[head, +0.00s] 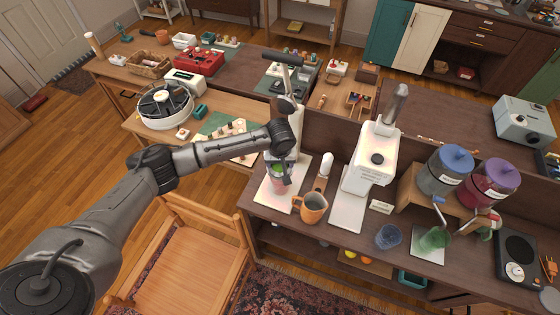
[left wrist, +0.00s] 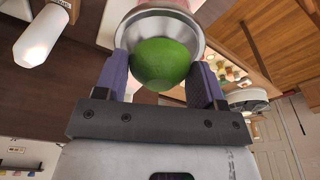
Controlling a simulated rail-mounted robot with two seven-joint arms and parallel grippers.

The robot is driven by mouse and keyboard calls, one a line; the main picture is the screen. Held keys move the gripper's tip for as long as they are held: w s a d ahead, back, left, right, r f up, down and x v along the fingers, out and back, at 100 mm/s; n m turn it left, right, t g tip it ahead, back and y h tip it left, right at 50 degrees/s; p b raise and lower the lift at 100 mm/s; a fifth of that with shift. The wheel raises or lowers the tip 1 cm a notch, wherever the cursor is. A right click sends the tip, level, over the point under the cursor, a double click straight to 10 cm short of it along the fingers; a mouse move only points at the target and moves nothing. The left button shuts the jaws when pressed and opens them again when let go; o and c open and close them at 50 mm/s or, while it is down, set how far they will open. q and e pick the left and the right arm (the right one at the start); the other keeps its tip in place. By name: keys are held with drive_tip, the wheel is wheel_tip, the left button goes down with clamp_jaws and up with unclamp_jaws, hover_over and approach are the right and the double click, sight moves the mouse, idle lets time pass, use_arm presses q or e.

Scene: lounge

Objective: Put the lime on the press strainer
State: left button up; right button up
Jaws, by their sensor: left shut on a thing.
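My left gripper (head: 281,173) is at the citrus press, its arm coming in from the left. It is shut on the green lime (left wrist: 162,64), which sits between the two fingers in the left wrist view. The lime (head: 277,169) shows only in part in the head view. A round metal strainer bowl (left wrist: 150,15) is right beside the lime in the left wrist view; I cannot tell whether they touch. The press (head: 298,118) has a pale column and a dark lever (head: 283,57) at its top. A pinkish cup (head: 279,187) is below the lime. My right gripper is not in view.
An orange mug (head: 313,207) and a white cylinder (head: 326,164) stand close to the press. A white appliance (head: 370,160) is to the right, with a blue glass (head: 388,236) and green glass (head: 434,239) beyond. A wooden chair (head: 190,275) is in front.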

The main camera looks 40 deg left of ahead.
sight(280, 167)
use_arm(q)
drive_tip(key=shift+f, duration=0.55)
drive_tip(key=o, duration=1)
drive_tip(key=shift+s+a, duration=0.1)
drive_tip(key=shift+r, duration=0.1)
drive_tip(key=shift+r, duration=0.25)
wheel_tip(280, 167, up, 12)
drive_tip(key=s+d, duration=0.1)
drive_tip(key=shift+d+r, duration=0.15)
drive_tip(key=shift+d, duration=0.05)
